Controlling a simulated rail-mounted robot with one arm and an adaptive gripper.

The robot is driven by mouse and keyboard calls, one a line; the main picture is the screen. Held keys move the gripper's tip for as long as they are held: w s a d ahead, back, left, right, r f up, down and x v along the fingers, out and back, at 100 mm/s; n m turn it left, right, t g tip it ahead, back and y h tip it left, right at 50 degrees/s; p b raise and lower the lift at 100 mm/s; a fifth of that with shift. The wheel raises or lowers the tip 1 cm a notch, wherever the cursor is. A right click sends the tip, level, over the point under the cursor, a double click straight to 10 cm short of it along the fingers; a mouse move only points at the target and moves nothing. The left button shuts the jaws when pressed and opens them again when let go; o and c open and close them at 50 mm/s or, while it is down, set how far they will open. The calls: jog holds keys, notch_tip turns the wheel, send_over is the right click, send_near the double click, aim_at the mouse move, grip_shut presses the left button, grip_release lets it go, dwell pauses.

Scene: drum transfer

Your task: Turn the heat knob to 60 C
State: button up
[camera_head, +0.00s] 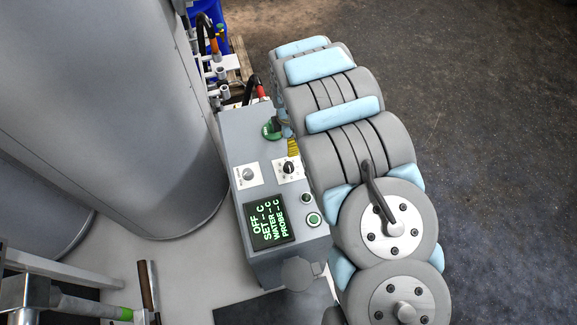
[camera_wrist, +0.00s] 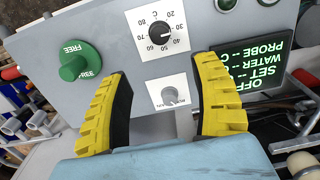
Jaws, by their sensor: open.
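The heat knob (camera_wrist: 160,34) is black, on a white dial plate marked 20 to 80 C, upper middle in the wrist view. Its small white mark seems to point toward the low-middle numbers, but I cannot read the exact setting. It also shows in the head view (camera_head: 289,168) on the grey control box (camera_head: 236,133). My gripper (camera_wrist: 161,68) is open and empty, its yellow fingers spread below the knob on either side, apart from it. In the head view my arm hides most of the gripper. The display (camera_head: 270,222) reads OFF, with dashes for SET, WATER and PROBE.
A grey knob (camera_wrist: 170,95) on another white plate lies between the fingers in the wrist view. A green knob marked FREE (camera_wrist: 76,62) is to the left. Round buttons (camera_head: 314,219) sit near the display. A large grey drum (camera_head: 120,110) stands left of the box.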

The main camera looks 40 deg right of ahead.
aim_at(289, 165)
jog(key=shift+w+f+p, duration=0.1)
jog(key=shift+f+p, duration=0.3)
jog(key=shift+f, duration=7.1)
grip_shut()
